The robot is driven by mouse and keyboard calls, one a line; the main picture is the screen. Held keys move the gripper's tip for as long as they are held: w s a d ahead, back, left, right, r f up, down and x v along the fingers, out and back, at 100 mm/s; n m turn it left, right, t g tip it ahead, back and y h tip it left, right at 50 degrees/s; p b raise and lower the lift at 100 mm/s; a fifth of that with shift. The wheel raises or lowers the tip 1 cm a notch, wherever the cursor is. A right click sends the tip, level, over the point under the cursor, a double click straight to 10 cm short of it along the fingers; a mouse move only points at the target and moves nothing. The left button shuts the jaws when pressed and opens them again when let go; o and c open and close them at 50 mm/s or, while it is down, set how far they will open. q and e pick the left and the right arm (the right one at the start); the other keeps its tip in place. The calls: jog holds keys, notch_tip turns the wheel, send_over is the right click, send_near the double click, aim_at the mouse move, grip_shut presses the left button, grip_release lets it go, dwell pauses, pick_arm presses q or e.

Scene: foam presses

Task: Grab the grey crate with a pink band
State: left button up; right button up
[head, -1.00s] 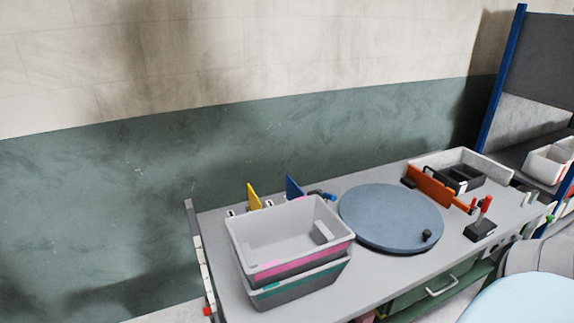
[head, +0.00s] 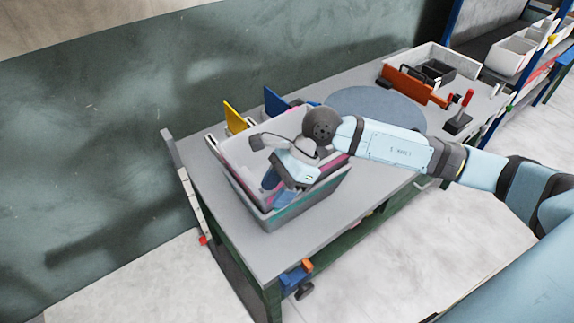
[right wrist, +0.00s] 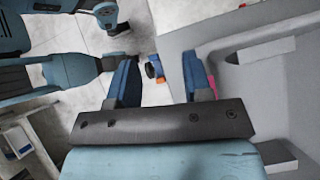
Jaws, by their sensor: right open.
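The grey crate with a pink band (head: 335,166) sits stacked on another grey crate with a teal band (head: 312,203), at the left end of the table. My right gripper (head: 279,188) is open and low at the pink-banded crate's near wall, hiding part of the wall and band. One blue finger appears on the inner side and the other on the outer side; I cannot tell contact. In the right wrist view, the open gripper (right wrist: 160,75) has floor between its fingers, with the grey crate (right wrist: 280,65) at right. My left gripper is out of view.
On the grey table (head: 225,235), yellow (head: 235,117) and blue (head: 275,102) upright pieces stand behind the crates. A round blue-grey disc (head: 375,105) lies to the right. A white tray (head: 455,62) is at the far right.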

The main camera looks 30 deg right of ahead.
jog(key=w+d+r+n+t+h, duration=0.1)
jog(key=w+d+r+h, duration=0.1)
jog(key=d+h, duration=0.35)
jog(key=w+d+r+n+t+h, duration=0.1)
jog(key=w+d+h, duration=0.15)
jog(key=d, duration=0.55)
jog(key=shift+y, duration=0.3)
jog(key=f, duration=0.2)
jog(key=w+f+p, duration=0.1)
jog(key=f, duration=0.2)
jog(key=w+f, duration=0.1)
jog(key=f, duration=0.2)
jog(key=shift+a, duration=0.2)
jog(key=f, duration=0.1)
jog(key=f+p, duration=0.2)
jog(key=f, duration=0.1)
jog(key=shift+w+a+f, duration=0.1)
jog(key=shift+w+a, duration=0.1)
jog(key=shift+w, duration=0.2)
jog(key=shift+w+f, duration=0.1)
jog(key=shift+f, duration=0.4)
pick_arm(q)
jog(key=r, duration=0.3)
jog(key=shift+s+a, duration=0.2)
pick_arm(e)
grip_shut()
